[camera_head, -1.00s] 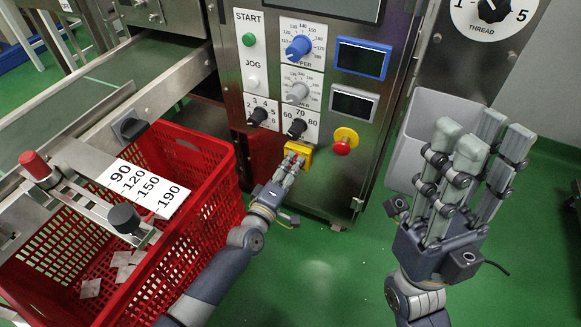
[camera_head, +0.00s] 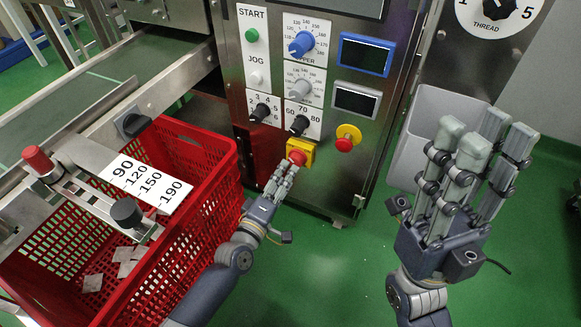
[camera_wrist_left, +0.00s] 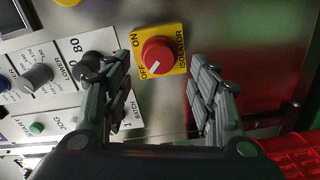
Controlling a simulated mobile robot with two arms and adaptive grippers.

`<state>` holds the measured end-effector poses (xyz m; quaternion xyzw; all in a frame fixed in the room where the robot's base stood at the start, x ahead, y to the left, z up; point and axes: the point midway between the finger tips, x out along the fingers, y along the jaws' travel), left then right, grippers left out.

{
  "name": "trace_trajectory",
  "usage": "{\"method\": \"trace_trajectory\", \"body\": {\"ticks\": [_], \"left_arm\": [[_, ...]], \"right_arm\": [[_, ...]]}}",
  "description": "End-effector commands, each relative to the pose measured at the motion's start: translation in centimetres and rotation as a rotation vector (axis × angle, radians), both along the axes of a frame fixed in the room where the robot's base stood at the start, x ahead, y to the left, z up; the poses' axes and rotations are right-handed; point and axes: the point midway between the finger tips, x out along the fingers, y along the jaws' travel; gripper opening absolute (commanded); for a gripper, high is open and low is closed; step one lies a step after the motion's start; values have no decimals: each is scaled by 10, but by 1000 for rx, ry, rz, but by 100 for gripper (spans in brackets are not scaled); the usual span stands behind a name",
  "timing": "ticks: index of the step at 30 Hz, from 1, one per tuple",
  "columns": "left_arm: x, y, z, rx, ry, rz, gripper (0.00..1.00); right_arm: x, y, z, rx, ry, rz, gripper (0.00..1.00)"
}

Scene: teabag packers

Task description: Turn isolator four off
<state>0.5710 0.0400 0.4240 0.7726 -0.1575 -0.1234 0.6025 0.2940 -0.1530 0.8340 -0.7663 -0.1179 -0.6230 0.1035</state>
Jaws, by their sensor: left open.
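The isolator (camera_head: 301,153) is a red round knob on a yellow plate, low on the steel machine panel. In the left wrist view the knob (camera_wrist_left: 158,53) shows beside the words ON, OFF and ISOLATOR, and its white mark points to the OFF side. No number is readable on it. My left gripper (camera_head: 284,176) is just below and in front of the knob. In the left wrist view my left gripper (camera_wrist_left: 163,88) has its fingers spread, with the knob seen between and beyond them, apparently untouched. My right gripper (camera_head: 482,145) is raised at the right, open and empty.
A red emergency button (camera_head: 345,144) sits right of the isolator. Several dials, including a blue one (camera_head: 301,44), and two screens are above. A red crate (camera_head: 213,205) stands at the left under the conveyor, close to my left arm. Green floor (camera_head: 325,265) is clear between my arms.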

Motion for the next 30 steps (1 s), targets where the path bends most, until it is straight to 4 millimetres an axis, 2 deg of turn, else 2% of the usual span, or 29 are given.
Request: {"method": "trace_trajectory", "body": {"ticks": [1,6,12,30], "left_arm": [[-11,5,-1,2,2,0,54],[-39,16,-1,1,2,-1,54],[-56,24,0,0,0,0,54],[-60,25,0,-1,0,0,54]], "right_arm": [[0,0,0,-1,0,0,33],[0,0,0,-1,-1,0,33],[0,0,0,-1,-1,0,33],[0,0,0,0,-1,1,33]]}}
